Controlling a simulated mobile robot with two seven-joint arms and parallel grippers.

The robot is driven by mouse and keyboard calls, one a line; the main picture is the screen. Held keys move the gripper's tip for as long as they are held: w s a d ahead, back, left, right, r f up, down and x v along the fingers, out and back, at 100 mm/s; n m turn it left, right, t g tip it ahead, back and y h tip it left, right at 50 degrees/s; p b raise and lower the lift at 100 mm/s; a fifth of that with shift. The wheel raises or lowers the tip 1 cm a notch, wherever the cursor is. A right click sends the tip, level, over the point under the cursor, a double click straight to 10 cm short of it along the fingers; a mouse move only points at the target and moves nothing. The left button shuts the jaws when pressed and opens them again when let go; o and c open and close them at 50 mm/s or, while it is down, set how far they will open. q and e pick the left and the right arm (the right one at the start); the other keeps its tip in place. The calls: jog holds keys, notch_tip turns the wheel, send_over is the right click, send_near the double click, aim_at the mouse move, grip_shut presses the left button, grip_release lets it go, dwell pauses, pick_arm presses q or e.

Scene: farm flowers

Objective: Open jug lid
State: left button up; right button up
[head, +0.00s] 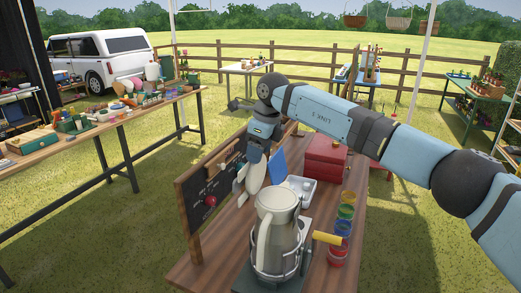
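The cream jug (276,236) stands upright near the front end of the wooden table, its handle on the left side. Its top (279,196) looks covered, but the lid's outline is too small to make out clearly. A metal frame surrounds its lower part, on a dark base. My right gripper (249,187) hangs down behind the jug and to its left, apart from it. Two pale finger-like pieces show with a gap between them, and nothing is seen held. My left gripper is not in view.
A black sign board (212,196) stands along the table's left edge. A red box (325,158), a pale tray (301,188) and stacked colored cups (344,225) are behind and right of the jug. A yellow-handled tool (327,238) is close on its right.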

jog(key=shift+o, duration=0.9)
jog(key=shift+a+f, duration=0.1)
jog(key=w+b+v, duration=0.1)
jog(key=v, duration=1.2)
jog(key=shift+s+r+b, duration=0.4)
jog(key=shift+s, duration=0.05)
jog(key=shift+c, duration=0.2)
